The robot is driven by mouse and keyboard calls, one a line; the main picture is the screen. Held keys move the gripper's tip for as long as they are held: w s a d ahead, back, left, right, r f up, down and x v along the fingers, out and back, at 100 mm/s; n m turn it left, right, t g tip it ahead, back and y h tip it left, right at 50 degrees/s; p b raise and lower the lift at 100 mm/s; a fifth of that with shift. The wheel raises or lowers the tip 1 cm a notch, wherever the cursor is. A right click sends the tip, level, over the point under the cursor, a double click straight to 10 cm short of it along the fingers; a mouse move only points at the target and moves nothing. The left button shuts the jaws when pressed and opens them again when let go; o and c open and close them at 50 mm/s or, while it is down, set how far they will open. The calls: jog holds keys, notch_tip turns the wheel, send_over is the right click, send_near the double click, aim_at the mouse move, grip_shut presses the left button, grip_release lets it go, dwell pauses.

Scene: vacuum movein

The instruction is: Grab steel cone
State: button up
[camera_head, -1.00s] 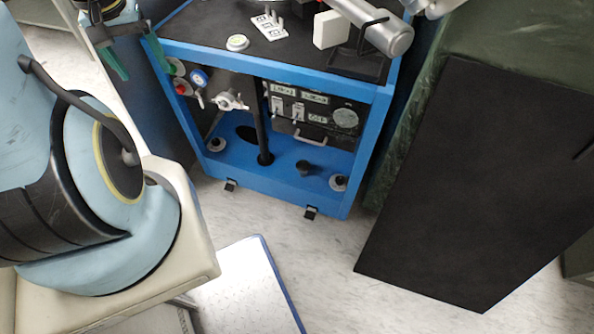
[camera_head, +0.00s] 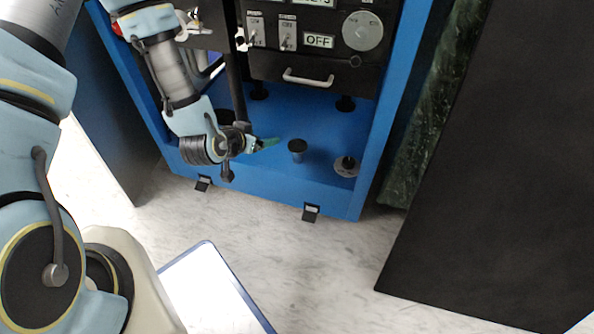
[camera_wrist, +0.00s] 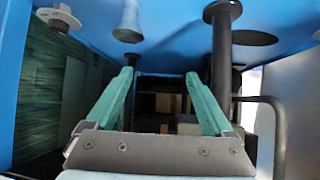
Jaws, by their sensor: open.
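The steel cone (camera_head: 297,152), small and dark-topped in the head view, stands on the blue floor of the cabinet, right of my gripper. In the wrist view, which looks upside down, a grey flared cone (camera_wrist: 128,22) hangs from the blue surface at the top, just beyond the left finger. My gripper (camera_head: 268,143) is low inside the cabinet front, its green fingers pointing right toward the cone, with a gap between. In the wrist view my gripper (camera_wrist: 158,74) is open, the fingers apart with nothing held between them.
A black upright post (camera_head: 234,90) stands behind my gripper; it also shows in the wrist view (camera_wrist: 221,55). A round grey fitting (camera_head: 346,166) sits right of the cone. A black panel with a handle (camera_head: 308,77) is above. A dark board (camera_head: 490,170) leans at right.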

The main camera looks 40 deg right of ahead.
jog(key=h+b, duration=0.2)
jog(key=b, duration=0.2)
send_near(294, 154)
jog(key=d, duration=0.2)
jog(key=shift+m, duration=0.4)
jog(key=x, duration=0.2)
jog(key=b+x, duration=0.1)
jog(key=x, duration=0.2)
jog(key=shift+w+f, duration=0.25)
jog(key=shift+f, duration=0.2)
jog(key=b+x, duration=0.3)
jog(key=x, duration=0.2)
jog(key=shift+a+f, duration=0.15)
jog(key=shift+f, duration=0.05)
jog(key=shift+w+d, duration=0.15)
jog(key=shift+d, duration=0.1)
jog(key=shift+c, duration=0.2)
grip_shut()
